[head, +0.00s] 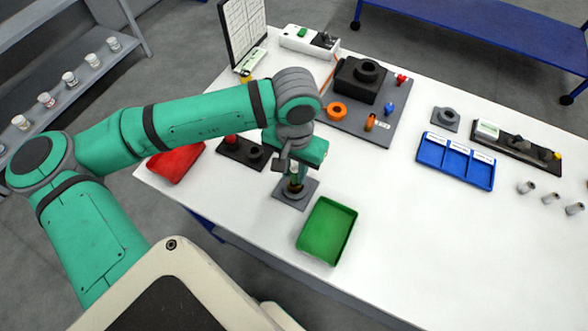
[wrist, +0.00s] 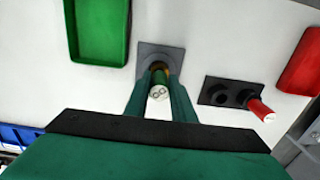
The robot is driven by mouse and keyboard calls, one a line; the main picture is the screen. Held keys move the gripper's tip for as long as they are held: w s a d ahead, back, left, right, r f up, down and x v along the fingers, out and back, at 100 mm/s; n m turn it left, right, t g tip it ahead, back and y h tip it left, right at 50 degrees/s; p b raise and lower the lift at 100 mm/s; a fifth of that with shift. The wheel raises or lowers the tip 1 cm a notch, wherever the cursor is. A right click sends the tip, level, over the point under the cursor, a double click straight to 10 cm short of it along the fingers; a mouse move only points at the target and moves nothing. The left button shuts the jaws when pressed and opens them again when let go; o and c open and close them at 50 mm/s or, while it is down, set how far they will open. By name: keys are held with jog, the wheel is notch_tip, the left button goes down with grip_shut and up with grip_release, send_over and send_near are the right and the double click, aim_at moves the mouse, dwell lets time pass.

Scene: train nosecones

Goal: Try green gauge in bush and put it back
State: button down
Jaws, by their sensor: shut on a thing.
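My gripper (wrist: 158,88) is shut on the green gauge (wrist: 158,91), which has a pale marked end facing the wrist camera. The gauge lines up with the brass-coloured bush (wrist: 162,66) on a square grey plate (wrist: 178,53). Its lower end is at the bush, but I cannot tell how deep it sits. In the head view my gripper (head: 294,178) points down over the plate (head: 283,193), and the arm hides part of the gauge. The dark gauge stand (head: 241,152) is left of the plate, holding a red gauge (head: 232,139); a round socket beside it looks empty.
A green tray (head: 327,231) lies close in front of the plate, and a red tray (head: 175,163) at the table's left. A grey board (head: 345,118) with a black block stands behind. A blue divided tray (head: 456,161) and several small grey parts lie right.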

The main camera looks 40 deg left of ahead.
dwell(0.4)
jog(key=shift+w+f, duration=0.1)
jog(key=shift+f, duration=0.9)
dwell(2.3)
jog(key=shift+f, duration=0.1)
dwell(0.8)
jog(key=shift+r, duration=3.75)
